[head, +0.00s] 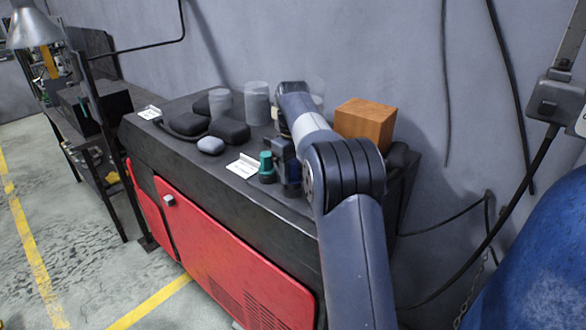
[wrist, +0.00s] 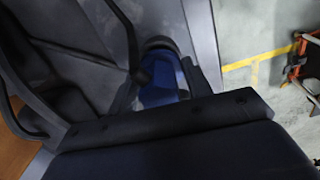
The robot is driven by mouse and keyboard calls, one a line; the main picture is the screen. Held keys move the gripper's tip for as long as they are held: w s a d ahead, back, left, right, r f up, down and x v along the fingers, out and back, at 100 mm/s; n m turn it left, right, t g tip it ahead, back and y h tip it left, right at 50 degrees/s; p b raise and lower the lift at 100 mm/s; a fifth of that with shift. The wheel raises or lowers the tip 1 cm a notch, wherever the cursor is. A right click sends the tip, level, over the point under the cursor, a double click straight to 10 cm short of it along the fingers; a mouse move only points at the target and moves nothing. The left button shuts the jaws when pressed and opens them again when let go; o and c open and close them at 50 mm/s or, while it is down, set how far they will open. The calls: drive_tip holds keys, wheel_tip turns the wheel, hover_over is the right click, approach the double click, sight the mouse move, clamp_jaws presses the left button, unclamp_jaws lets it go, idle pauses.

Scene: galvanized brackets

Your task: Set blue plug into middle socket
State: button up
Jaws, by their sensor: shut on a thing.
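My gripper (head: 287,172) is low over the front part of the black cabinet top, just right of a teal-capped dark piece (head: 266,166). It is shut on the blue plug (wrist: 160,84), which shows between the fingers in the wrist view. In the head view the plug is mostly hidden by the gripper and is hard to make out. I cannot tell whether the plug touches the surface below. I cannot clearly make out any socket, including the middle one; my arm covers part of the top.
The black cabinet top (head: 190,148) holds black rounded cases (head: 229,131), a grey-blue rounded piece (head: 210,145), a white card (head: 243,167) and translucent grey cylinders (head: 257,103). A wooden block (head: 365,122) stands behind my arm at right. A grey wall closes the back.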

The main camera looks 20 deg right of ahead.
drive_tip(key=shift+f, duration=0.6)
drive_tip(key=o, duration=1.2)
wheel_tip(320, 180, up, 11)
drive_tip(key=shift+f+p, duration=0.1)
drive_tip(key=shift+p, duration=0.3)
wheel_tip(320, 180, down, 11)
drive_tip(key=shift+b, duration=0.6)
drive_tip(key=shift+r, duration=0.6)
drive_tip(key=shift+f, duration=0.1)
